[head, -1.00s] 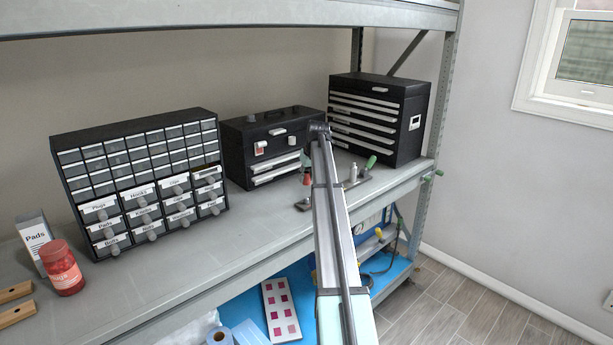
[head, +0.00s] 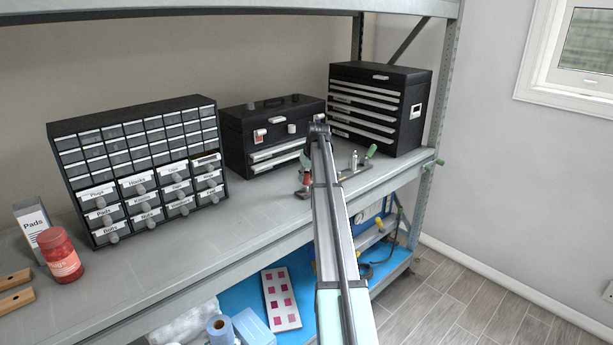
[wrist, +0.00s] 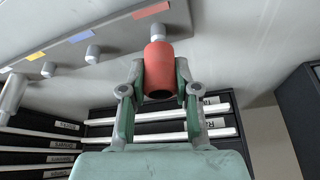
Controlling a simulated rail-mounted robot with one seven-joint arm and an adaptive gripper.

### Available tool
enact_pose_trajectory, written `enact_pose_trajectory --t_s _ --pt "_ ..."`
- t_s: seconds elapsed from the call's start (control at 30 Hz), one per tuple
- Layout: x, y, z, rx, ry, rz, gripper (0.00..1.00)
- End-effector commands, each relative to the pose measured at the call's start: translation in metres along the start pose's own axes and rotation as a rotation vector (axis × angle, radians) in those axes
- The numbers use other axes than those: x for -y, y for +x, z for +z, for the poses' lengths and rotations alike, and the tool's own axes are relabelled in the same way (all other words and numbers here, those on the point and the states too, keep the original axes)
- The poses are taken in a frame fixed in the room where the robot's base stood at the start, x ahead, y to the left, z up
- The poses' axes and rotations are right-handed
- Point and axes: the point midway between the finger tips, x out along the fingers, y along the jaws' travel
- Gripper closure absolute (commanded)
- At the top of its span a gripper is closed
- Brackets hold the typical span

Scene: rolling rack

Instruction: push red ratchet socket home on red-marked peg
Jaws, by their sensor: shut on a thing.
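The red socket (wrist: 158,70) is between the green-padded fingers of my gripper (wrist: 158,92), which is shut on it. In the wrist view the light grey red-marked peg (wrist: 157,32) lies in line with the socket's far end, beside the red mark (wrist: 150,10) on the grey rail (wrist: 62,42). The socket's end meets or overlaps the peg; how deep it sits I cannot tell. In the head view the red socket (head: 306,181) shows small, low over the shelf, beside my arm. My arm hides part of the rail (head: 355,171).
Bare pegs stand by the yellow mark (wrist: 83,36) and blue mark (wrist: 36,55). A silver socket (wrist: 12,92) is farther along the rail. Black toolboxes (head: 250,150) (head: 400,110) stand behind.

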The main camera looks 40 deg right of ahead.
Motion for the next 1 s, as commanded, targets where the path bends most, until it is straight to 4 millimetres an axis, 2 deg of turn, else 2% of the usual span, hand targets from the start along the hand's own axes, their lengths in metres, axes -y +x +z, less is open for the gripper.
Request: enact_pose_trajectory --t_s 1.0 --pt "0.000 0.025 0.011 0.000 0.000 0.000 1.00"
